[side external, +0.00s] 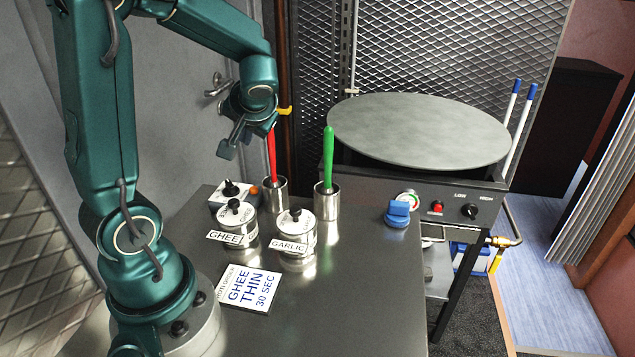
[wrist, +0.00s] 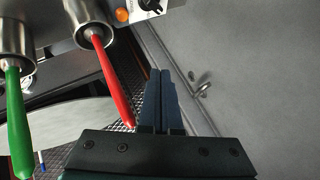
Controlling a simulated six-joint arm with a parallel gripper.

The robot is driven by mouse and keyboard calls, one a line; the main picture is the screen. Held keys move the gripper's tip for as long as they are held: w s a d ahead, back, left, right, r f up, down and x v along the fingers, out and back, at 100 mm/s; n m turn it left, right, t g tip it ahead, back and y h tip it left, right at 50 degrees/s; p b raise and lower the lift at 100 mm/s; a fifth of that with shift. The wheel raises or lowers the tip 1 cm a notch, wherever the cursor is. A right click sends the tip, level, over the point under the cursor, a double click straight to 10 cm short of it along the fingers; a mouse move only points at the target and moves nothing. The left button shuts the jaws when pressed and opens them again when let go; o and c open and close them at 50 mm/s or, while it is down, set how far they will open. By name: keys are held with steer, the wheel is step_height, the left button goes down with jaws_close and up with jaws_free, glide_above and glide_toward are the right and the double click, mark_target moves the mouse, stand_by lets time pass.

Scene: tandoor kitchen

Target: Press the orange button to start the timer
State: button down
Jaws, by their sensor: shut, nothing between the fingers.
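The orange button (wrist: 122,15) shows at the top of the wrist view. It sits beside a black knob on a white dial, on the timer box (wrist: 140,8).
Red (side external: 271,156) and green (side external: 328,156) handles stand in steel cups near the box. The ghee pot (side external: 241,224) and garlic pot (side external: 296,241) stand in front. A label card (side external: 248,289), blue object (side external: 398,213) and griddle (side external: 418,130) lie around. A grey door is behind.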

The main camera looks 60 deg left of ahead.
glide_above(254, 196)
steer(key=shift+f, duration=4.4)
steer(key=shift+f, duration=0.15)
steer(key=shift+f, duration=0.25)
steer(key=shift+f, duration=0.45)
steer(key=shift+r, duration=0.9)
